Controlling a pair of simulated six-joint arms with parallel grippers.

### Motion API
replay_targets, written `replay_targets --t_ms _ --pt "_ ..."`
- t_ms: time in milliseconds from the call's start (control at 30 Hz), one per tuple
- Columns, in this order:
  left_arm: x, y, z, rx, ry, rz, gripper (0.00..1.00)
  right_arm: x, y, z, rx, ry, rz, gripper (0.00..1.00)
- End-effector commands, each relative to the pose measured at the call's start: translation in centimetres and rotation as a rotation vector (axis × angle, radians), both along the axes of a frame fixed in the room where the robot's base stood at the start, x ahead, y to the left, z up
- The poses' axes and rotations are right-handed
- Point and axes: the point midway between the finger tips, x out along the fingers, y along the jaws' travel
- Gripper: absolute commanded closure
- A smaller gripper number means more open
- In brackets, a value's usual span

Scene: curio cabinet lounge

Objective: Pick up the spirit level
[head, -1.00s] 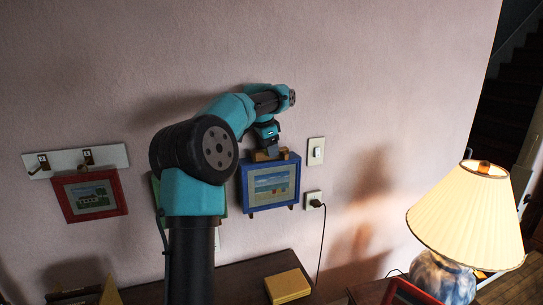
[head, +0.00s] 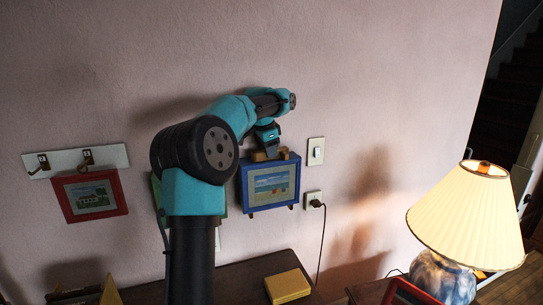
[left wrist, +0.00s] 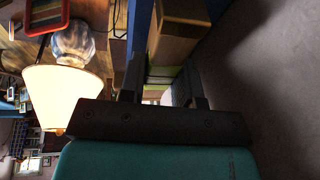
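A brown wooden block, which looks like the spirit level (head: 259,156), rests on the top edge of a blue-framed picture (head: 246,192) on the wall. My left gripper (head: 270,149) is right above that edge, pointing down at the block and hiding part of it. In the left wrist view the wooden block (left wrist: 180,28) lies at the ends of my two dark fingers. A gap shows between the fingers, with a yellow-green strip in it. The gripper looks open. Whether the fingers touch the block I cannot tell. My right gripper is in neither view.
A light switch (head: 316,151) and an outlet with a plugged-in cord (head: 313,199) are right of the picture. A red-framed picture (head: 70,207) hangs left under a hook rail (head: 70,160). Below are a yellow box (head: 288,286) and a lit lamp (head: 465,215).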

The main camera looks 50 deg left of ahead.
Motion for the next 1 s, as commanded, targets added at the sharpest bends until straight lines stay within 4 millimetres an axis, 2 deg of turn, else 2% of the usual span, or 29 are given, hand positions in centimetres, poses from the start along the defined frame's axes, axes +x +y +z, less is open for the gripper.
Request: replay_targets --t_ms 33,267,567,1000 --pt "0.0 0.0 0.0 0.0 0.0 0.0 0.79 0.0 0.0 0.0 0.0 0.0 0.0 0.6" --pt "0.0 0.0 0.0 0.0 0.0 0.0 1.0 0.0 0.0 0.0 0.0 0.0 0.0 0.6" --pt "0.0 0.0 0.1 -0.001 0.001 0.0 1.0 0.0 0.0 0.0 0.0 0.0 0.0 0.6" --pt "0.1 0.0 3.0 0.0 0.0 0.001 1.0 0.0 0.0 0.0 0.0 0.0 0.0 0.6"
